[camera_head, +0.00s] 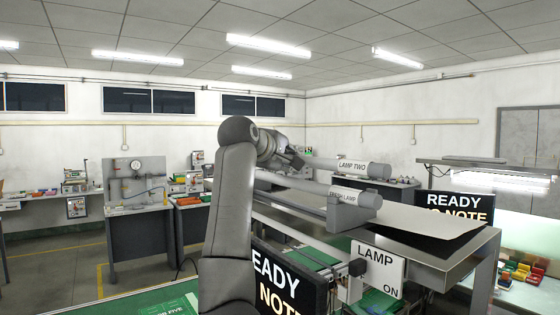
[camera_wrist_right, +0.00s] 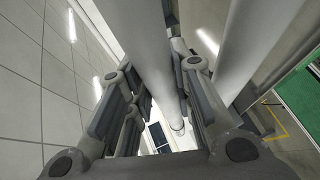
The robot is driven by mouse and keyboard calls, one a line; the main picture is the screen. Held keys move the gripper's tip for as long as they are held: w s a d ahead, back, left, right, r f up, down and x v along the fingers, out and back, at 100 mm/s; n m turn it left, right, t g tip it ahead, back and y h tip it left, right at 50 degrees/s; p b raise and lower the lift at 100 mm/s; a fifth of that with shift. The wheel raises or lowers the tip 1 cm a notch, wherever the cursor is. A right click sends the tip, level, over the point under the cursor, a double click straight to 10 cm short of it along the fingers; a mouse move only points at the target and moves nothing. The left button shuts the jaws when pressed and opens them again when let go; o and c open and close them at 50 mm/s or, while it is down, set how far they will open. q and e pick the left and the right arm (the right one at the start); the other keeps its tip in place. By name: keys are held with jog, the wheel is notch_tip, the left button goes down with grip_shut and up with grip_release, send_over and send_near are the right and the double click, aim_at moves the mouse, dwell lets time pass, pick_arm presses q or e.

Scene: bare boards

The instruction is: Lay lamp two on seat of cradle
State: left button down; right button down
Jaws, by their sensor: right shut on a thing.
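Lamp two (camera_head: 355,167), a long grey-white tube with its name on a white label, is roughly level above the bench fixture. My right gripper (camera_head: 288,160) is shut on it, away from the labelled end. In the right wrist view, a pale tube (camera_wrist_right: 152,60) passes between the fingers of the gripper (camera_wrist_right: 165,105). The fresh lamp (camera_head: 350,196), a similar tube, lies below and in front of lamp two. A grey block (camera_head: 341,219) under its end looks like part of the cradle; its seat cannot be made out. My left gripper is out of view.
A metal bench (camera_head: 455,262) carries a pale sheet (camera_head: 415,224). A "LAMP ON" sign (camera_head: 378,270) and a dark "READY" display (camera_head: 285,288) stand in front. Another display (camera_head: 455,205) is behind, right. A second tube (camera_wrist_right: 245,45) runs close beside the gripper in the wrist view.

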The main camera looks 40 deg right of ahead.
jog(key=shift+s+d, duration=0.2)
jog(key=shift+d, duration=1.9)
jog(key=shift+r, duration=0.1)
jog(key=shift+f+b, duration=0.8)
jog(key=shift+f, duration=0.25)
jog(key=shift+a, duration=0.2)
jog(key=shift+s+f, duration=0.1)
jog(key=shift+f, duration=0.3)
